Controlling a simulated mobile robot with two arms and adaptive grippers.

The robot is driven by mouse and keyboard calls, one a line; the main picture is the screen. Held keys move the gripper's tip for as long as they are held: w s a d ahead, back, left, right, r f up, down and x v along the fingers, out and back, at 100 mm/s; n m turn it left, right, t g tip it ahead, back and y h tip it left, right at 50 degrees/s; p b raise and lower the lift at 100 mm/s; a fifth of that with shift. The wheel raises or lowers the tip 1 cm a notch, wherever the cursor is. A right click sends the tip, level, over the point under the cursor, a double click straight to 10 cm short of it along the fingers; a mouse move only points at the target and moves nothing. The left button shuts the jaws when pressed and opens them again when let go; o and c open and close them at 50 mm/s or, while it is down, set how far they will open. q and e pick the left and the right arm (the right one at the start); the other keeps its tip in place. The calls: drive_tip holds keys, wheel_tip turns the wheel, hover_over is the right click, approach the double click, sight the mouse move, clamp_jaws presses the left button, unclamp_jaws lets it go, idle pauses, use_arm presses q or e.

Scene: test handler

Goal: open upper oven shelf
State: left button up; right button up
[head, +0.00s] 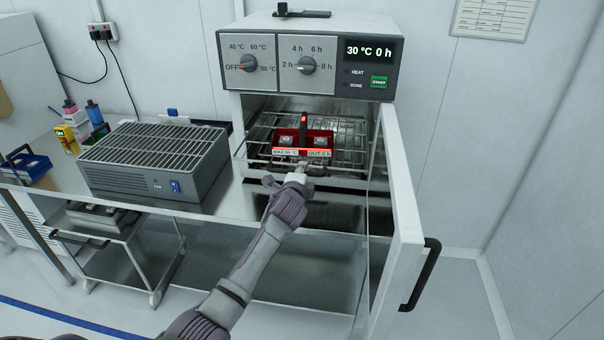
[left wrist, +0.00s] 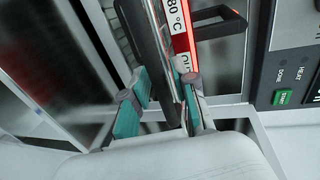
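The oven (head: 310,50) has its white door (head: 402,185) swung open to the right. The upper shelf (head: 350,140) is a wire rack inside the chamber, seen in the head view. A red tray (head: 320,138) with a dark upright handle sits on it. My left gripper (head: 286,175) is at the shelf's front edge, just below the tray. In the left wrist view its teal-padded fingers (left wrist: 163,95) stand apart with a grey bar (left wrist: 150,40) between them. I cannot tell whether both pads touch it. My right gripper is not in view.
A grey fan unit (head: 155,158) with a wire top stands on the steel bench left of the oven. A blue bin (head: 28,167) and small bottles stand farther left. The door's black handle (head: 422,275) projects right. Open floor lies right of the door.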

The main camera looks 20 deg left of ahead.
use_arm(q)
drive_tip(key=shift+o, duration=0.2)
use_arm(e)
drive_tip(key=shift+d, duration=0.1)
use_arm(q)
drive_tip(key=v, duration=1.2)
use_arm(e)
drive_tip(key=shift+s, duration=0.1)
use_arm(q)
drive_tip(key=shift+f, duration=0.15)
